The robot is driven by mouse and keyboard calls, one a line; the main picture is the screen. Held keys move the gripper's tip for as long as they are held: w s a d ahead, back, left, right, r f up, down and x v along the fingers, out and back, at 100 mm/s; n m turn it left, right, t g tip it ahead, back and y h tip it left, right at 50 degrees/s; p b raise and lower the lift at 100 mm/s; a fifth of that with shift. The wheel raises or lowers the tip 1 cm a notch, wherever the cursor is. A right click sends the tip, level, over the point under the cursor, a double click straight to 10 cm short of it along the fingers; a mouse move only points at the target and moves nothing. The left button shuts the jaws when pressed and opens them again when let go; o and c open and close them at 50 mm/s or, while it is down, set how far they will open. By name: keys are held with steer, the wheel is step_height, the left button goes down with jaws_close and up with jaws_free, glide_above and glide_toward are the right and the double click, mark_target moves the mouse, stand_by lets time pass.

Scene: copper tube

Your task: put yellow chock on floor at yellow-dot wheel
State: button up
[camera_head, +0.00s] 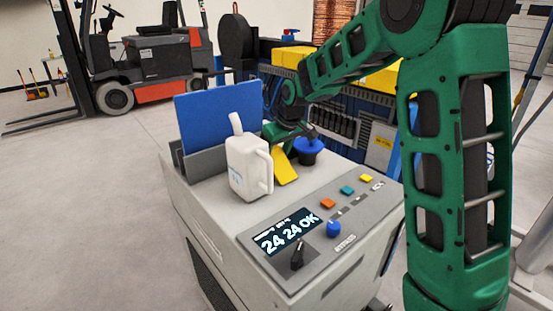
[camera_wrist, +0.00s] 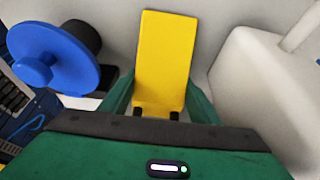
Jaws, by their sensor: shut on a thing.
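The yellow chock (camera_head: 285,167) is on top of the white machine cabinet, between a white jug and a blue-topped knob. In the wrist view the yellow chock (camera_wrist: 166,60) stands up between my gripper's green fingers. My gripper (camera_wrist: 160,108) is shut on the chock near its lower end. I cannot make out a yellow dot on any wheel.
The white jug (camera_head: 248,165) stands just left of my gripper, and the blue-topped knob (camera_head: 308,147) just right. A blue panel (camera_head: 215,115) rises behind the jug. The cabinet's control panel (camera_head: 320,225) faces front. Open grey floor (camera_head: 80,200) lies to the left.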

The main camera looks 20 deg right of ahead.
steer(key=shift+f, duration=0.1)
steer(key=o, duration=1.7)
steer(key=shift+f, duration=0.1)
steer(key=shift+c, duration=0.2)
steer(key=v, duration=1)
steer(key=shift+s+d+r, duration=0.2)
steer(key=shift+s+d, duration=0.05)
steer(key=shift+s, duration=0.1)
steer(key=shift+s, duration=0.1)
